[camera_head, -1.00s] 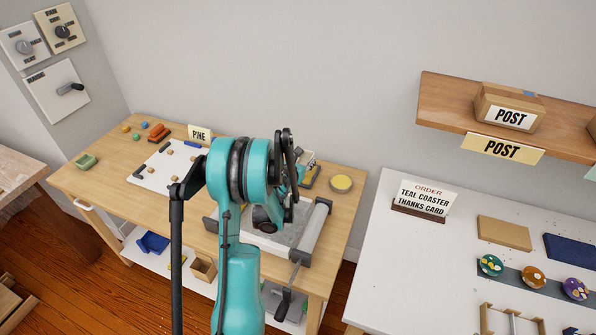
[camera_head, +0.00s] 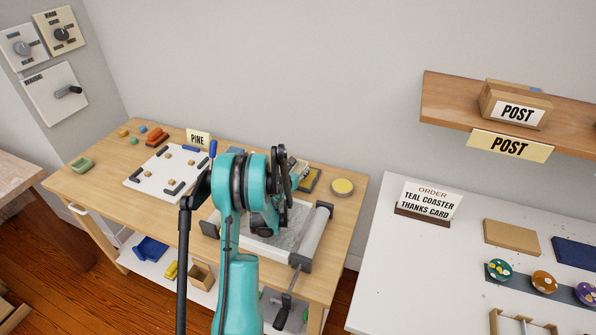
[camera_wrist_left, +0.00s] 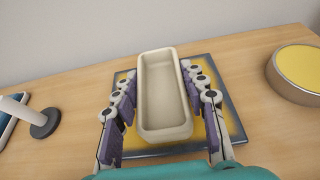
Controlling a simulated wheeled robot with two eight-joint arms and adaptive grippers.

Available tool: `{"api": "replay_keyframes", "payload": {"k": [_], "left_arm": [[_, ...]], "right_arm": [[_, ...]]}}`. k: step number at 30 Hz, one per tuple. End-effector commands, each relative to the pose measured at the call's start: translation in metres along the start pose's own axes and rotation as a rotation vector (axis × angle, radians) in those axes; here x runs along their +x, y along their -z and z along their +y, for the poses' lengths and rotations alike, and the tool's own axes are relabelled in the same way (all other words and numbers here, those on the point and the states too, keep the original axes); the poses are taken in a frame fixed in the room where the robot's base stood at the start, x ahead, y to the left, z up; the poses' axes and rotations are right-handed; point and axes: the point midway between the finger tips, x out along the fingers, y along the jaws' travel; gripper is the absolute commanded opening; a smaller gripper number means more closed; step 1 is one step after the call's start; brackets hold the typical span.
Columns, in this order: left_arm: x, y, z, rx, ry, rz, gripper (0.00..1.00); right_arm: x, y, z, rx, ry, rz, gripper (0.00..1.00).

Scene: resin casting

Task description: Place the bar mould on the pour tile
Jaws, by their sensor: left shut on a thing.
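The bar mould (camera_wrist_left: 166,95) is a cream, open-topped trough, empty inside. In the left wrist view it sits between the two fingers of my left gripper (camera_wrist_left: 166,112), which is shut on it. Behind and below it is the pour tile (camera_wrist_left: 233,122), a yellow square with a dark grey rim. The mould overlaps the tile in this view; I cannot tell whether it touches it. In the head view my arm hides most of the mould and gripper, and part of the tile (camera_head: 314,178) shows at the arm's right. My right gripper is not in view.
A round yellow-topped tin (camera_head: 342,187) stands right of the tile, also in the left wrist view (camera_wrist_left: 296,74). A roller press (camera_head: 314,236) lies in front. A white board (camera_head: 150,183) with small pieces and a PINE sign (camera_head: 198,138) are at left.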

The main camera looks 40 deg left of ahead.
Motion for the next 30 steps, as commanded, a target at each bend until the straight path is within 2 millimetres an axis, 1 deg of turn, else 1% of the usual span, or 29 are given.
{"api": "replay_keyframes", "payload": {"k": [1, 2, 3, 4, 14, 17, 20, 27, 30], "left_arm": [[0.001, 0.002, 0.0, 0.0, 0.0, 0.0, 0.13], [0.001, 0.002, 0.0, 0.0, 0.0, 0.0, 0.45], [0.001, 0.002, 0.0, 0.0, 0.0, 0.0, 0.56], [0.001, 0.002, 0.0, 0.0, 0.0, 0.0, 0.63], [0.0, 0.0, 0.0, 0.0, 0.0, 0.0, 0.63], [-0.008, -0.003, 0.0, 0.0, -0.001, 0.0, 0.63], [-0.025, -0.004, 0.001, 0.0, -0.002, 0.0, 0.63], [-0.08, -0.004, 0.001, -0.001, -0.002, 0.0, 0.63], [-0.098, -0.004, 0.0, -0.001, -0.001, 0.0, 0.63]], "right_arm": [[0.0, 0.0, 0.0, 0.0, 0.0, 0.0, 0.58], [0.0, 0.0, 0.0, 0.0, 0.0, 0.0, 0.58], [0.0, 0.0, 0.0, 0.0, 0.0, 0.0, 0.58], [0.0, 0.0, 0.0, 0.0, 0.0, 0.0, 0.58], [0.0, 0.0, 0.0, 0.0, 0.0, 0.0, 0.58], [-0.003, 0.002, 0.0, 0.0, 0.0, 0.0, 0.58], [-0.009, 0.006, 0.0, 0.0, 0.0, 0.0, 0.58], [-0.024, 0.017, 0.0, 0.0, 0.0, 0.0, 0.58], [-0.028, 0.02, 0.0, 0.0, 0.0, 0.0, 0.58]]}}
